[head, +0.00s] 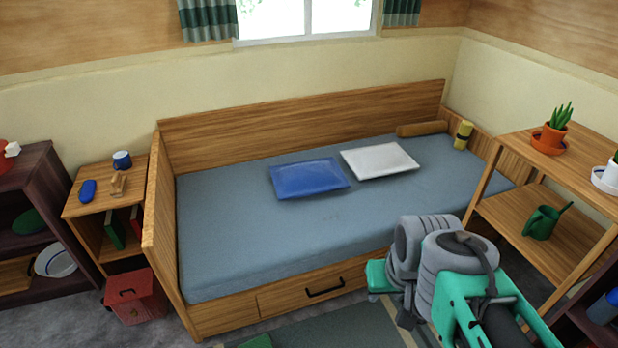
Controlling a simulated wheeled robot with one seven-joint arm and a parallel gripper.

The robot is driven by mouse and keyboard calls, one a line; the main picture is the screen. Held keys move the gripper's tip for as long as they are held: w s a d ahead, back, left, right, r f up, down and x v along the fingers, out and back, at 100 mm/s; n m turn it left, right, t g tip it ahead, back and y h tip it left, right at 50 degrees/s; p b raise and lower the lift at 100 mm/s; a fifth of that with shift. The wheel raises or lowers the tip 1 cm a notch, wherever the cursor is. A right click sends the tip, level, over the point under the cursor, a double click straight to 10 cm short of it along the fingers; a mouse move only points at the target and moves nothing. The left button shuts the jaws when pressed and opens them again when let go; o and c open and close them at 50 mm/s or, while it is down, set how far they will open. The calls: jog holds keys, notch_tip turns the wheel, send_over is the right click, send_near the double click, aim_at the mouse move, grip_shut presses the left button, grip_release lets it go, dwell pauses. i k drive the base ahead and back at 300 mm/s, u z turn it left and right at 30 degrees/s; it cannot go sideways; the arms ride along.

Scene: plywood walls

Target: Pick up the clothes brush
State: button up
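A small light-brown wooden object (118,184), which looks like the clothes brush, sits on top of the bedside cabinet (105,204) at the left. It is small in the picture, and I cannot make out bristles. My arm reaches in from the lower right, in front of the bed. The end of it, where my gripper (388,296) seems to be, is over the floor by the drawer front, far to the right of the cabinet. The fingers are mostly hidden by my arm, so their opening does not show.
A blue case (88,190) and a blue mug (122,160) stand beside the wooden object. A red bin (135,297) is below. The bed (230,262) holds blue and white cushions. A plant shelf (560,225) stands at right.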

aim_at(118, 183)
jog(key=u, duration=1.5)
